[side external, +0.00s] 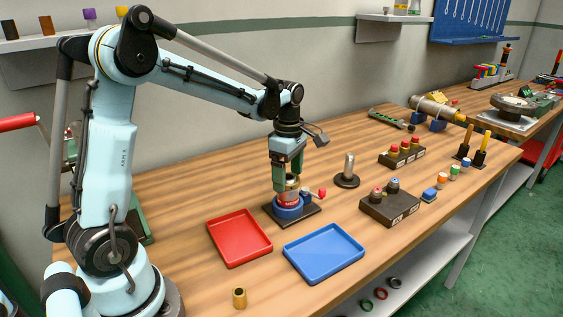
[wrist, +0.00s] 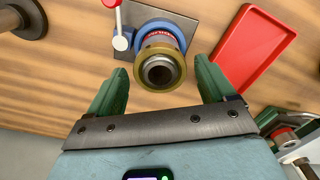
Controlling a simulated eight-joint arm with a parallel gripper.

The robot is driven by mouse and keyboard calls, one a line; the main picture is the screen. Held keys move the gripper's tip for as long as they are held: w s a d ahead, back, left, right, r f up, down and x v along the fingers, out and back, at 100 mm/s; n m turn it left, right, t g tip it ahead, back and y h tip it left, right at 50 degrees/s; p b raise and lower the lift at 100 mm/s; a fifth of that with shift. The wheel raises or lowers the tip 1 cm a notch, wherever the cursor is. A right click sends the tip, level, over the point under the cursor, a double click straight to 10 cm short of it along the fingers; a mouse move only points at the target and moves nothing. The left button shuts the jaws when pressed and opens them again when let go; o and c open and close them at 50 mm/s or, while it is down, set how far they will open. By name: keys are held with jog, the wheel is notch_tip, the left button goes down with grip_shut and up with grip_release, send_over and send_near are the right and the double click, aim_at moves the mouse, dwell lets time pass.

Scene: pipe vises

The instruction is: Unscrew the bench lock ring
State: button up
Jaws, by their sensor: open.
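The lock ring is a brass-coloured ring (wrist: 160,87) around a grey pipe end (wrist: 160,71), seen end-on in the wrist view. It sits on top of a blue vise body (side external: 288,212) with a red lettered band, on a dark square plate. In the side view the ring is largely hidden between the fingers. A small lever with a red knob (side external: 322,192) sticks out from the vise; its knob also shows in the wrist view (wrist: 112,3). My gripper (side external: 292,182) points down over the vise with its green fingers open, one either side of the ring, with gaps visible.
A red tray (side external: 240,238) and a blue tray (side external: 323,253) lie in front of the vise. A grey post on a round base (side external: 347,180) stands to its right. A dark block with knobs (side external: 390,207) is farther right. A small brass cylinder (side external: 239,298) stands near the front edge.

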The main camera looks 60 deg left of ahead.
jog(key=m, duration=0.8)
jog(key=shift+m, duration=0.3)
jog(key=m, duration=0.4)
jog(key=shift+m, duration=0.4)
jog(key=m, duration=0.3)
jog(key=shift+m, duration=0.4)
